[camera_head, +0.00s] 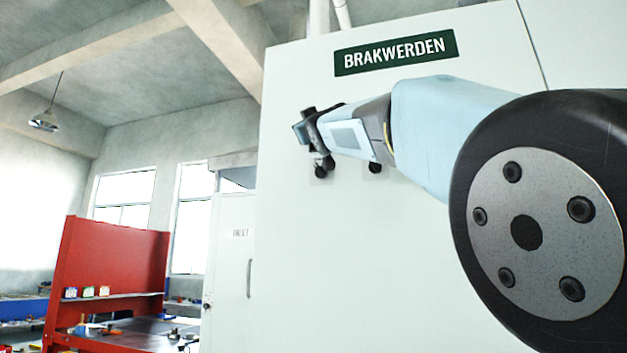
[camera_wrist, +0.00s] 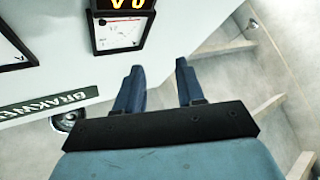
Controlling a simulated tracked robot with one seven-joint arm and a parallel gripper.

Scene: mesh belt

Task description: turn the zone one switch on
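My gripper (camera_head: 303,131) is raised in front of the white cabinet at upper middle in the head view. In the wrist view its two blue fingers (camera_wrist: 160,80) stand apart with nothing between them. Two dark knob-like parts, a left one (camera_head: 324,167) and a right one (camera_head: 375,167), show just below my gripper and wrist in the head view, partly hidden by the arm. They look like switches on the cabinet face. No zone label is readable, so I cannot tell which is zone one. No switch shows clearly in the wrist view.
The white cabinet (camera_head: 320,270) carries a green BRAKWERDEN sign (camera_head: 396,53). The wrist view shows a dial gauge (camera_wrist: 119,33) under a lit display (camera_wrist: 125,4). A red bench (camera_head: 108,262) stands at lower left, beside a white door (camera_head: 231,260).

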